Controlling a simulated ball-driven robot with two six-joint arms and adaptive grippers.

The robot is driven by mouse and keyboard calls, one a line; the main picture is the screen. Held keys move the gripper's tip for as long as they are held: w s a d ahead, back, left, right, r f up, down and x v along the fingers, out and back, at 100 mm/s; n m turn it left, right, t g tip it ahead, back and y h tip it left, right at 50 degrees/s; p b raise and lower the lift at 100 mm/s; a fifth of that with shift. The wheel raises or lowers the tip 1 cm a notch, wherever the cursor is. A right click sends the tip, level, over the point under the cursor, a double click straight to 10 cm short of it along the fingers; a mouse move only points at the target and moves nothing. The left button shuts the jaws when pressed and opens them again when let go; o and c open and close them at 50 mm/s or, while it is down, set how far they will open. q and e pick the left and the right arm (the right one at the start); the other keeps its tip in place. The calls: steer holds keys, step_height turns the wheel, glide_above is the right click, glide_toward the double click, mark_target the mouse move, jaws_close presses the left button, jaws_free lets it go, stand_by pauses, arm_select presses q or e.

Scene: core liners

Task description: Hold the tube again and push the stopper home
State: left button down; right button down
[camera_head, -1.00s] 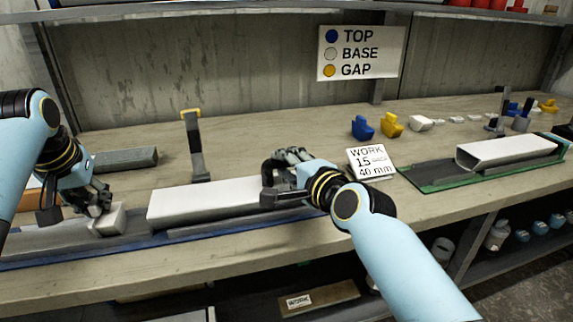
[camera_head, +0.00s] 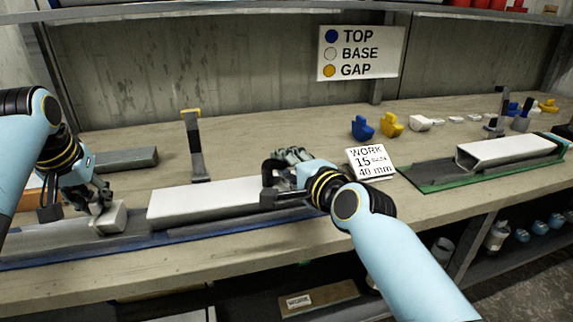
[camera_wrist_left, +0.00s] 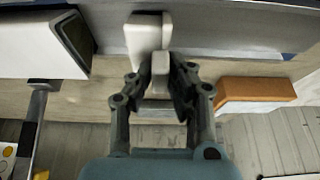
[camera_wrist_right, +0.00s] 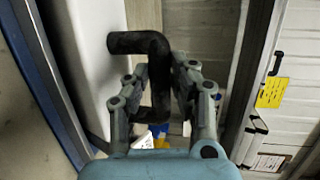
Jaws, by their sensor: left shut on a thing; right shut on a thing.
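The tube (camera_head: 200,203) is a long white box-section liner lying in a trough with a blue edge. Its open, dark-rimmed end (camera_wrist_left: 76,38) shows in the left wrist view. The white stopper (camera_head: 112,218) is just left of that end, apart from it, with a gap between. My left gripper (camera_head: 101,204) is shut on the stopper's tab (camera_wrist_left: 160,72). My right gripper (camera_head: 284,180) is at the tube's right part, shut on a dark bent handle (camera_wrist_right: 140,42) that reaches to the tube's white face. Whether the handle is fixed to the tube cannot be told.
An upright post (camera_head: 195,145) with a yellow top stands behind the tube. A WORK card (camera_head: 370,162) is right of my right gripper. Another white liner (camera_head: 505,150) lies on a green-edged mat at right. Blue (camera_head: 362,128) and yellow (camera_head: 392,125) pieces stand farther back.

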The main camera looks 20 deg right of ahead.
arm_select(q)
steer(key=shift+w+r, duration=0.1)
stand_by(0.5)
steer(key=shift+d, duration=2.6)
steer(key=shift+h, duration=0.3)
